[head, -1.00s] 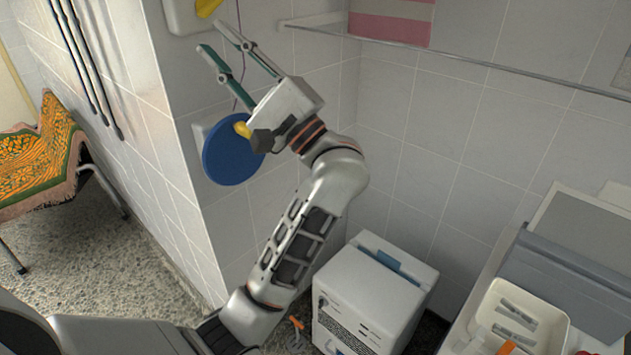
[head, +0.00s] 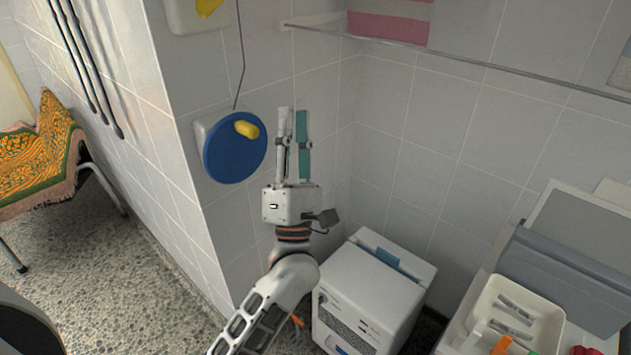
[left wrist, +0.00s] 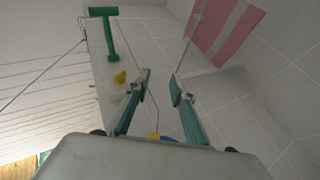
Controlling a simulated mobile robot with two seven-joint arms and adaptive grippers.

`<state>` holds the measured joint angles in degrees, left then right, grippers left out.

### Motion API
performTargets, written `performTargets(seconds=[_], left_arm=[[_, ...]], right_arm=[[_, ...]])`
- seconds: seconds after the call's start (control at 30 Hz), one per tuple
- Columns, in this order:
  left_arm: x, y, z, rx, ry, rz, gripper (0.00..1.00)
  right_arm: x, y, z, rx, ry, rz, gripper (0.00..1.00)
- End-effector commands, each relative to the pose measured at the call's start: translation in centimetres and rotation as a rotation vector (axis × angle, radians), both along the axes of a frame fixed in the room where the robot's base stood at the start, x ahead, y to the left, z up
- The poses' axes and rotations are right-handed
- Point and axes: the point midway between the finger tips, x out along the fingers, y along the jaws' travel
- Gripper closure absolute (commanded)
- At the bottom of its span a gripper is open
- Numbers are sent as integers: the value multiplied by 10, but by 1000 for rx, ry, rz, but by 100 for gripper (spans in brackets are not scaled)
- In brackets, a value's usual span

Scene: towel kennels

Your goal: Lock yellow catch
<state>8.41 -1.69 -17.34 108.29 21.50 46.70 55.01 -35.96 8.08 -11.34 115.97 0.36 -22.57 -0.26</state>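A yellow catch (head: 247,129) sits on the upper right of a round blue disc (head: 228,160) on the tiled wall. A second yellow piece (head: 208,7) is on a white plate (head: 190,20) higher up, cut by the top edge in the head view. In the left wrist view a yellow piece (left wrist: 120,77) shows below a green T-shaped handle (left wrist: 105,30). My left gripper (head: 292,112) points up, just right of the blue disc, apart from the yellow catch in the picture. In the left wrist view its fingers (left wrist: 160,85) are apart and empty. My right gripper is out of view.
A purple cord (head: 241,60) hangs down to the disc. A white box-shaped appliance (head: 365,295) stands below on the right. A metal rail (head: 460,61) runs along the back wall. A cream tray (head: 515,320) sits on the right counter.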

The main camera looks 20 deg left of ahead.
Motion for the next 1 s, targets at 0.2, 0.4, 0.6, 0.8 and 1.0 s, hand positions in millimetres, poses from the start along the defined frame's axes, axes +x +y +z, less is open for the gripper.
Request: performTargets(seconds=[0.2,0.4,0.6,0.8,1.0], left_arm=[[3,-15,-39,181,136,77,76],[4,-26,-71,333,236,132,76],[3,-34,-98,454,312,170,76],[3,-38,-112,518,348,189,76],[2,-39,-115,529,353,192,76]], right_arm=[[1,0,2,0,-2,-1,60],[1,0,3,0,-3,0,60],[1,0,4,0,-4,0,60],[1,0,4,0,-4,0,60],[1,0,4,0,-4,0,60]])
